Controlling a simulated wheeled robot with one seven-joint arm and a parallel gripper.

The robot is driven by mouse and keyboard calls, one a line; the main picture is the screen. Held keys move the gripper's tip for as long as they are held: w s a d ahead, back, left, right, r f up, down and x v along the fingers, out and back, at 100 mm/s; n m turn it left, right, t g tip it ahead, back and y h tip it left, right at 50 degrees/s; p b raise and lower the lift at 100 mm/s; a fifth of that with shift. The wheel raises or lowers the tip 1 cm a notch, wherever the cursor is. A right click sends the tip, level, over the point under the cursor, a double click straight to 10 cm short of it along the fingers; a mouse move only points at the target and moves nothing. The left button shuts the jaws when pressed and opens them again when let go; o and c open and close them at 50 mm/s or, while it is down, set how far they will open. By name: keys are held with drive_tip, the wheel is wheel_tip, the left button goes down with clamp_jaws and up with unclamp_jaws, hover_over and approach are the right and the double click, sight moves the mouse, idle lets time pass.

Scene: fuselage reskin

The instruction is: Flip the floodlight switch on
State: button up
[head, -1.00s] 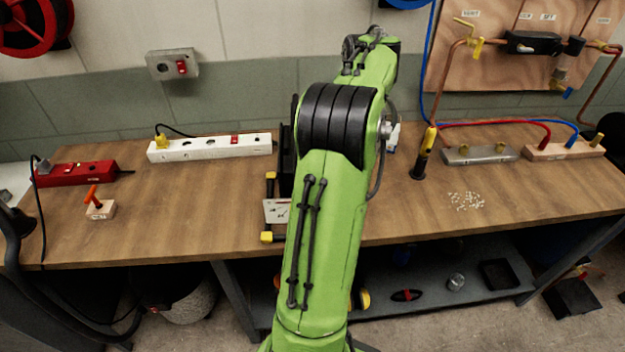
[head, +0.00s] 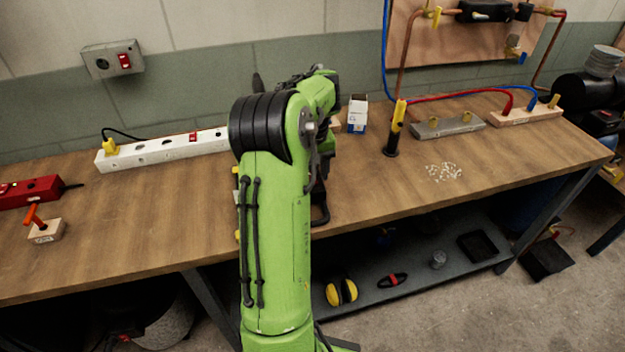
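No floodlight can be made out, and no switch carries a label I can read as its own. A grey wall box (head: 98,62) with a red rocker switch (head: 125,61) is fixed to the wall at the upper left. A white power strip (head: 165,150) with a red switch (head: 193,138) and a yellow plug lies at the back of the bench. A red power strip (head: 28,191) lies at the left edge. The switch positions are too small to tell. My green arm stands in the middle over the bench, right of these switches; my gripper is hidden behind it.
The wooden bench (head: 130,225) has free room at front left. A small block with an orange handle (head: 45,228) stands there. A white-and-blue box (head: 357,113), a yellow-and-black tool (head: 395,130), scattered white bits (head: 443,172) and a copper-pipe board (head: 420,50) are to the right.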

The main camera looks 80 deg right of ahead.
drive_tip(key=shift+f, duration=0.35)
drive_tip(key=shift+c, duration=0.3)
